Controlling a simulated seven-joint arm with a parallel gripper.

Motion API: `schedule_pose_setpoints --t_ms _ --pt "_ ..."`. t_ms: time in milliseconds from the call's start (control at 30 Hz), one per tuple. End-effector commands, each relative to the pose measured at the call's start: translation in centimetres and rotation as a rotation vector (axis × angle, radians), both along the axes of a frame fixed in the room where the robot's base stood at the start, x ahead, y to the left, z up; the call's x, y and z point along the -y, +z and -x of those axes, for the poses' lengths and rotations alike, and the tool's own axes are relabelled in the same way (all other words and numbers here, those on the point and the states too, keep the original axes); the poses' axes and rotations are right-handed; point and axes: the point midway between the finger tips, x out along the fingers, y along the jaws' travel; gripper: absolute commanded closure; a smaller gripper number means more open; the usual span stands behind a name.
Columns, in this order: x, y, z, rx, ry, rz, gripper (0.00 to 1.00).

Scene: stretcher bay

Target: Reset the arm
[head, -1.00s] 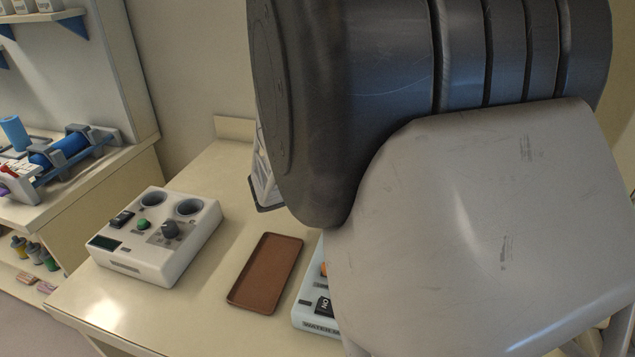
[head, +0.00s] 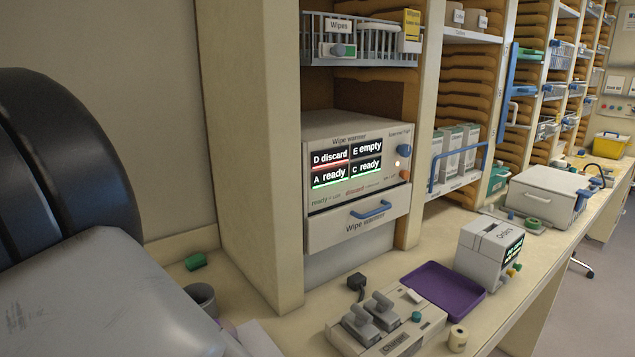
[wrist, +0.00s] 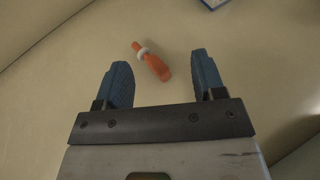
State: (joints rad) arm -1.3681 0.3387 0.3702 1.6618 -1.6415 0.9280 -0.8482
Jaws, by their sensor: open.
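My gripper (wrist: 160,85) shows in the wrist view with its two blue fingers apart and nothing between them. Beyond the fingertips an orange bottle-like object with a white ring (wrist: 152,62) lies on a beige surface (wrist: 80,75), apart from the fingers. In the head view my gripper is out of sight, and a large dark and grey part of my arm fills the left side.
The wipe warmer (head: 350,150) stands in a shelf bay with its drawer shut. On the counter are a grey switch box (head: 385,325), a purple tray (head: 443,287), a grey labelled box (head: 485,250), a small green object (head: 196,261) and a dark cup (head: 202,298).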

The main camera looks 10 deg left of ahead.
Motion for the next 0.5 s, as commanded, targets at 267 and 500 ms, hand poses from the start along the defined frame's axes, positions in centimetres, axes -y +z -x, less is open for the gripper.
schedule_pose_setpoints --t_ms 267,500 --pt "6.3 2.3 -7.3 -0.057 -0.146 -0.049 0.37" --pt "14.8 3.8 -13.8 -0.146 -0.340 -0.124 0.37"
